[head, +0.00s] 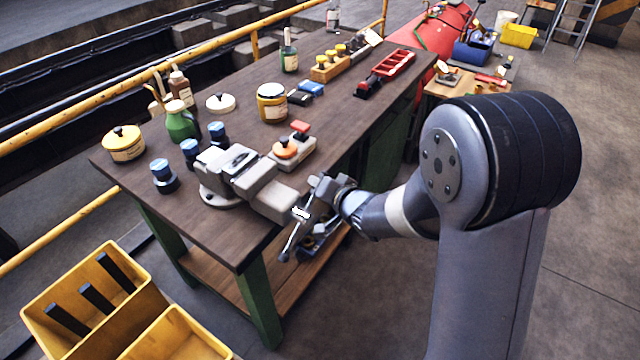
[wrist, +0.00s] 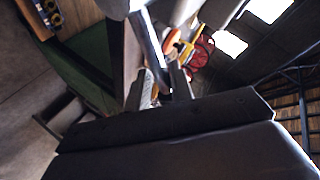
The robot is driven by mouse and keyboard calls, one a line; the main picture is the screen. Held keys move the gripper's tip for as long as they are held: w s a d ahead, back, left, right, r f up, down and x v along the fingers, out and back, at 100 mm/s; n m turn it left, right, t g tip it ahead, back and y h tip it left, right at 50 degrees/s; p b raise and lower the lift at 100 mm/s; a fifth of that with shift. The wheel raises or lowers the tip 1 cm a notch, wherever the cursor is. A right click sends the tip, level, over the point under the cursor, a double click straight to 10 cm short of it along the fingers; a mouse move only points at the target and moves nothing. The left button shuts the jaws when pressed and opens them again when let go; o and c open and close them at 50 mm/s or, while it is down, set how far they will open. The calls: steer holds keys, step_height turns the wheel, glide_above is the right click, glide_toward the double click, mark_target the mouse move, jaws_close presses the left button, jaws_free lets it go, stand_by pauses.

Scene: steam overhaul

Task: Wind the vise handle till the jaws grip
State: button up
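The grey vise (head: 236,172) is bolted on the near left corner of the workbench, with its front jaw block (head: 275,200) reaching past the bench edge. Its handle (head: 291,242) is a slanted metal bar hanging at the front of the screw, clear of the bench top. My gripper (head: 322,188) is at the upper end of the handle. In the wrist view, a bar that looks like the handle (wrist: 149,42) runs down towards my gripper fingers (wrist: 162,88). The fingers stand a little apart; whether they press on the bar is unclear. The jaw gap is hard to make out.
An orange-knobbed grey device (head: 292,152) stands just right of the vise. Blue-capped jars (head: 163,176), a green can (head: 181,122) and tins fill the workbench (head: 225,255) behind. Yellow bins (head: 95,285) stand on the floor at left. The floor at right is free.

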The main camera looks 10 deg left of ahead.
steer(key=shift+o, duration=0.4)
steer(key=shift+w+r, duration=0.2)
steer(key=shift+r, duration=0.4)
steer(key=f+v, duration=0.1)
steer(key=v, duration=0.9)
steer(key=shift+s+d, duration=0.3)
steer(key=shift+s, duration=0.2)
